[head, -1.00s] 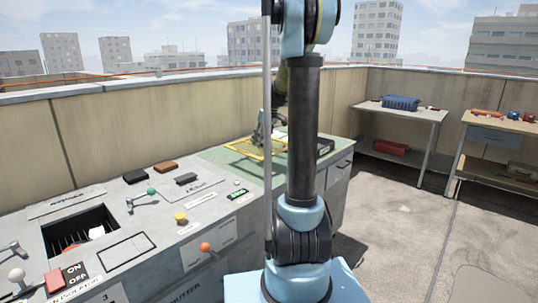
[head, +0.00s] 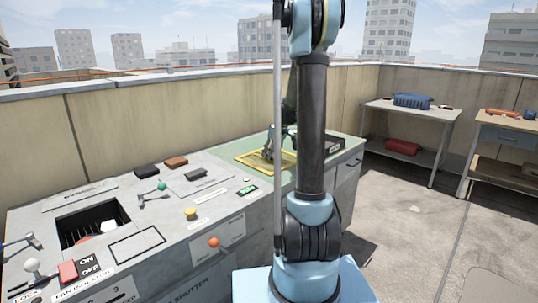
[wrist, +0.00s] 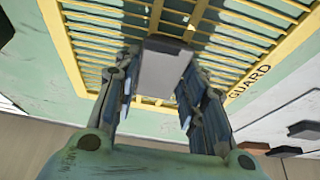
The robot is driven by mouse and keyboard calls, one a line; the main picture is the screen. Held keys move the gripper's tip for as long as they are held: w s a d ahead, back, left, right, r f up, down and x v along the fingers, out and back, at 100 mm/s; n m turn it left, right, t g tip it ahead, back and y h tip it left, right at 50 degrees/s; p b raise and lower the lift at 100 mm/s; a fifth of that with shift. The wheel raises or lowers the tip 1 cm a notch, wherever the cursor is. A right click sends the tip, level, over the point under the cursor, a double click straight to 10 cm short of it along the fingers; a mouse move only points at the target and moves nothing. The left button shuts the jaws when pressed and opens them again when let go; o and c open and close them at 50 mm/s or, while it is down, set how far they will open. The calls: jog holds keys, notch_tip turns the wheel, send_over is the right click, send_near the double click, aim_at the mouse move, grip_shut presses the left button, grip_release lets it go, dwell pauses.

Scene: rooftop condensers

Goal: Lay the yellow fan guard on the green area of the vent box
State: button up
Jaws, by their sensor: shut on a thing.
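The yellow fan guard (head: 257,165), a frame with slats, lies on or just over the green area (head: 224,156) of the grey vent box (head: 225,198). In the head view it looks flat; any small gap beneath cannot be told. My gripper (head: 270,154) is above its middle, partly hidden by my arm. In the wrist view my gripper (wrist: 160,80) is shut on a grey block at the guard (wrist: 238,65), with the fingers on either side of it. Green surface (wrist: 35,75) shows around the guard, and the word GUARD reads along one edge.
A dark box (head: 334,143) stands on the green area right of the guard. Levers, knobs, small blocks and a dark opening (head: 92,222) fill the box's left part. A low wall runs behind. Two tables (head: 432,113) stand at right, with clear floor before them.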

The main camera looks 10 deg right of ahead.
jog(key=o, duration=1.4)
jog(key=shift+c, duration=0.2)
jog(key=v, duration=1.1)
jog(key=s+a+r+m, duration=0.1)
jog(key=s+a+m, duration=0.1)
jog(key=s, duration=1)
jog(key=s+f+m+h, duration=0.1)
jog(key=s+f, duration=0.3)
jog(key=s, duration=0.5)
jog(key=s+a+f+m+g, duration=0.1)
jog(key=s+f+m, duration=0.1)
jog(key=s+f, duration=0.3)
jog(key=s+f+m+h, duration=0.1)
jog(key=s+f, duration=0.3)
jog(key=s, duration=1)
jog(key=shift+a+f+m+h, duration=0.2)
jog(key=shift+a+m+h, duration=0.1)
jog(key=shift+m, duration=0.2)
